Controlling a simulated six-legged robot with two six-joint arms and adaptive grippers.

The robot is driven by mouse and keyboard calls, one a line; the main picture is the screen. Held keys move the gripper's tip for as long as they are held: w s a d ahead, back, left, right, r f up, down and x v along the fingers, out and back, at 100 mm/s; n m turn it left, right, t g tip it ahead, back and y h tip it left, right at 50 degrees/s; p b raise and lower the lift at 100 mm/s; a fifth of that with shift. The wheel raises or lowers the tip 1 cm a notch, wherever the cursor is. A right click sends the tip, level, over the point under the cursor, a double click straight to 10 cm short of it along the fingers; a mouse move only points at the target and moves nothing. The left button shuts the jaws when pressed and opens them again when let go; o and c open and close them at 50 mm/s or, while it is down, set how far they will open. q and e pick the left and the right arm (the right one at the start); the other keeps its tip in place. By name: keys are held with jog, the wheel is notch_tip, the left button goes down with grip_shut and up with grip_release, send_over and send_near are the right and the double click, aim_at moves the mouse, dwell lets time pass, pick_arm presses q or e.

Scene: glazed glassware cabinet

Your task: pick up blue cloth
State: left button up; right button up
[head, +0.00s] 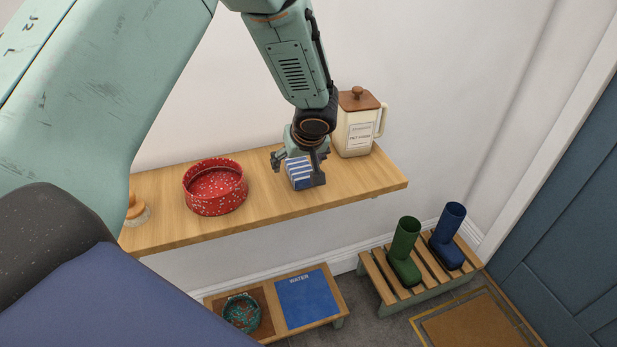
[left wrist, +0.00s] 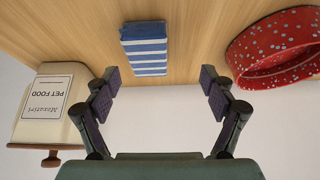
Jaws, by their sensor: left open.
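The blue cloth (head: 299,174) is a small folded blue-and-white striped piece on the wooden shelf, in the middle of the head view. It also shows in the left wrist view (left wrist: 145,50), at the top, lying beyond the fingertips. My left gripper (head: 298,164) is over the cloth in the head view and partly hides it. In the left wrist view the left gripper (left wrist: 160,78) has its fingers wide apart with nothing between them. The cloth sits a little left of the centre between the fingers there. My right gripper is not in view.
On the wooden shelf (head: 262,205), a red speckled bowl (head: 215,188) stands left of the cloth and a cream pet food jar (head: 356,130) close on its right. A brush (head: 137,212) is farther left. Below are a feeding stand (head: 338,308) and a boot rack (head: 378,283).

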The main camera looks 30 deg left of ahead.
aim_at(301, 167)
pick_arm(q)
jog(key=w, duration=0.1)
jog(key=w+d, duration=0.1)
jog(key=shift+w+f, duration=0.25)
jog(key=shift+w, duration=0.1)
jog(key=a+f+p, duration=0.1)
jog(key=a+f, duration=0.1)
jog(key=a, duration=0.1)
jog(key=shift+w+f, duration=0.1)
jog(key=shift+f, duration=0.3)
jog(key=w+f, duration=0.2)
jog(key=shift+f+p, duration=0.3)
jog(key=shift+f, duration=0.1)
jog(key=shift+a, duration=0.1)
jog(key=shift+s+a, duration=0.3)
jog(key=shift+s, duration=0.05)
jog(key=shift+d, duration=0.25)
jog(key=shift+w+d, duration=0.15)
jog(key=shift+w, duration=0.15)
jog(key=shift+s+a+f, duration=0.1)
jog(key=shift+a+f, duration=0.05)
jog(key=shift+a, duration=0.05)
jog(key=shift+s+a+b, duration=0.1)
jog(key=shift+s+b, duration=0.05)
jog(key=shift+b, duration=0.2)
jog(key=shift+w+d, duration=0.2)
jog(key=shift+d, duration=0.05)
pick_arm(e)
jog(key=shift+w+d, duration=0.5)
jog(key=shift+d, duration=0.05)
